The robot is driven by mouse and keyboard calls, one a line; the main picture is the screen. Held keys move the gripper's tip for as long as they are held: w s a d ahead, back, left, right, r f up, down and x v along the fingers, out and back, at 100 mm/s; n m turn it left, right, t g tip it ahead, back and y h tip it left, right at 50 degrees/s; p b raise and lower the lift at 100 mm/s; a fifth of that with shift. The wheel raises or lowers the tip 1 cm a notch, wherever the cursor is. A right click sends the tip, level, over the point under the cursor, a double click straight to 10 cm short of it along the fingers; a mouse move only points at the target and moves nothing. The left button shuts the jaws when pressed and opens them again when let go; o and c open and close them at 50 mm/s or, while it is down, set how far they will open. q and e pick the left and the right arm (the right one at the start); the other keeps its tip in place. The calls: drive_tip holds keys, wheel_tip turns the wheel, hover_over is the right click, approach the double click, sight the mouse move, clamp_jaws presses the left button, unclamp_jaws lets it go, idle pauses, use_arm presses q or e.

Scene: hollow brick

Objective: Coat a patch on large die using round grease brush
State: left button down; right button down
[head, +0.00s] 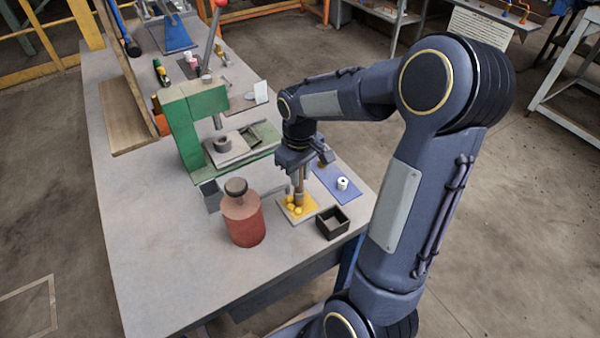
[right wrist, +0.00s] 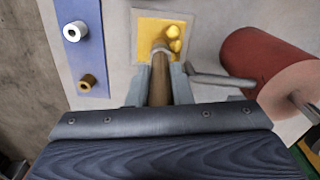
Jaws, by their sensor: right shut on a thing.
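My right gripper (head: 298,182) is shut on the wooden handle of the round brush (right wrist: 160,78). It holds the brush roughly upright, tip down, over a pale square plate (right wrist: 138,45) with a yellow patch (right wrist: 150,28). The plate also shows in the head view (head: 313,212). Yellow blobs (right wrist: 175,40) sit beside the brush tip. Whether the tip touches the patch is hard to tell. A grey block with a round ring (head: 227,141) sits on the green press (head: 183,130); I cannot tell which thing is the large die. My left gripper is out of view.
A red bottle with a dark cap (head: 243,222) stands left of the plate, and a black open box (head: 332,222) is close to its right. A blue mat (right wrist: 85,55) holds a white ring piece (right wrist: 74,32) and a brass one (right wrist: 87,82). The table's front left is clear.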

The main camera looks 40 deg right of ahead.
drive_tip(key=shift+r+p, duration=2.8)
drive_tip(key=shift+r, duration=0.7)
drive_tip(key=shift+f, duration=0.1)
